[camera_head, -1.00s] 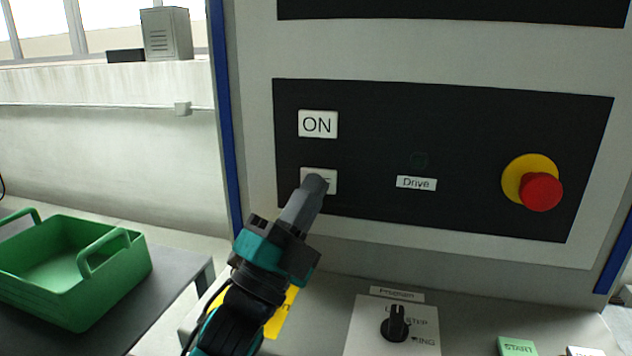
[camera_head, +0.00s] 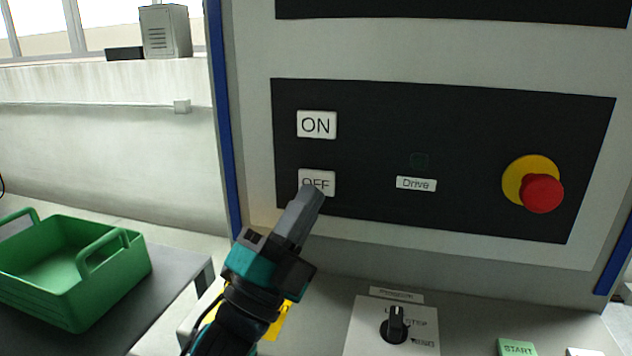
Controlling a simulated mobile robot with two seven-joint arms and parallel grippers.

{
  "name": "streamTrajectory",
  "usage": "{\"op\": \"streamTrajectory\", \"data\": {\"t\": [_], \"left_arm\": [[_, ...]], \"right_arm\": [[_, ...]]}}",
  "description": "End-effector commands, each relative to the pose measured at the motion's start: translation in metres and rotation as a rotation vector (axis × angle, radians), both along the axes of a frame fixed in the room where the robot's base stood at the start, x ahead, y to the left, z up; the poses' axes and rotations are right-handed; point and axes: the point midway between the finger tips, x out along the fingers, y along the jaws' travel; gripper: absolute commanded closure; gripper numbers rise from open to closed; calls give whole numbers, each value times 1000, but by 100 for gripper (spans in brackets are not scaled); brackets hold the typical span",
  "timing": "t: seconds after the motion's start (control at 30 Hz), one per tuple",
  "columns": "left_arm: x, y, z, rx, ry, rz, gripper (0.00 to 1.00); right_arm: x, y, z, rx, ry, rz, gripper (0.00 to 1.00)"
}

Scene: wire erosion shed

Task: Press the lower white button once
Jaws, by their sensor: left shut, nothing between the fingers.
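The lower white button (camera_head: 318,180) is marked OFF and sits on the black panel (camera_head: 460,130) below the white ON button (camera_head: 317,125). My left gripper (camera_head: 314,196) is shut and empty. Its fingertips are just below the OFF button and overlap its lower edge in the picture, covering a little of it. Whether they touch it cannot be told. My right gripper is not in view.
A red emergency knob on a yellow disc (camera_head: 518,176) is at the panel's right, with a Drive label (camera_head: 416,184) between. Below are a black rotary switch (camera_head: 396,326) and a green START button (camera_head: 516,348). A green crate (camera_head: 100,290) stands on a table at left.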

Motion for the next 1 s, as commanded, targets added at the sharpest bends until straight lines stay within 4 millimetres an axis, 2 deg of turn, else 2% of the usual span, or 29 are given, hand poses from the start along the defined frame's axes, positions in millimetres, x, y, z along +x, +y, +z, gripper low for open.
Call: {"op": "streamTrajectory", "data": {"t": [0.43, 1.0], "left_arm": [[-40, 13, 1, 1, 1, 0, 100], [-43, 14, 1, 0, -1, -1, 100]], "right_arm": [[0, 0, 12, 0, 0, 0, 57], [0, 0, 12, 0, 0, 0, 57]]}}
